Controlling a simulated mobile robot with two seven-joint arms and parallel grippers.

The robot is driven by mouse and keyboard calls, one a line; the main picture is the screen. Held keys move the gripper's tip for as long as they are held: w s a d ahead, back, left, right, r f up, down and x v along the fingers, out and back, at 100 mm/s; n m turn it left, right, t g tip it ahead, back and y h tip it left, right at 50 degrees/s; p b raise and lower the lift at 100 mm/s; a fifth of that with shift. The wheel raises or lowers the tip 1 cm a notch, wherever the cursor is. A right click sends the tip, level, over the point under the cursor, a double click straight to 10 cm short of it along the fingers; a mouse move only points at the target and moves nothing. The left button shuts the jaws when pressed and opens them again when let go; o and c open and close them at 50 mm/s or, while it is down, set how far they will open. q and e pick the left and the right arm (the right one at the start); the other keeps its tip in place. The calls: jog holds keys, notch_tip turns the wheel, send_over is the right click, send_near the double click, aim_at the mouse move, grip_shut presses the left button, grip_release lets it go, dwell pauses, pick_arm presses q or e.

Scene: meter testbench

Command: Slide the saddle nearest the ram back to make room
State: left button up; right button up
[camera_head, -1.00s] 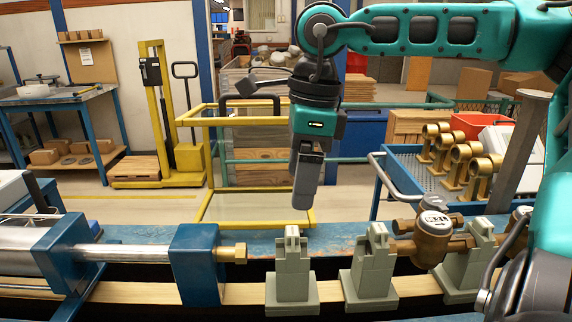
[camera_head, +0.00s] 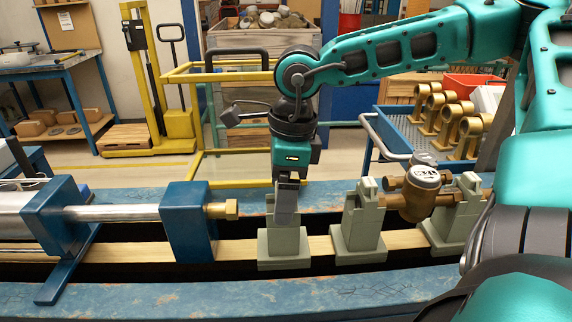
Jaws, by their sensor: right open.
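The saddle nearest the ram (camera_head: 283,246) is a grey-green block on the wooden rail, just right of the ram's brass tip (camera_head: 222,209), with a small gap between them. The ram (camera_head: 188,222) has a blue block on a steel rod. My right gripper (camera_head: 286,205) is open, pointing down at the top of this saddle. Its fingers overlap the saddle's upper part and hide it; I cannot tell whether they touch it. My left gripper is not in view.
A second saddle (camera_head: 358,232) and a third saddle (camera_head: 457,212) stand further right on the rail (camera_head: 405,239). A brass meter (camera_head: 420,192) sits between them. The blue bench edge (camera_head: 300,294) runs in front. A blue cart (camera_head: 393,125) with brass fittings stands behind.

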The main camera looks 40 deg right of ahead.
jog(key=shift+a+f, duration=0.1)
jog(key=shift+f, duration=0.75)
grip_shut()
dwell(0.3)
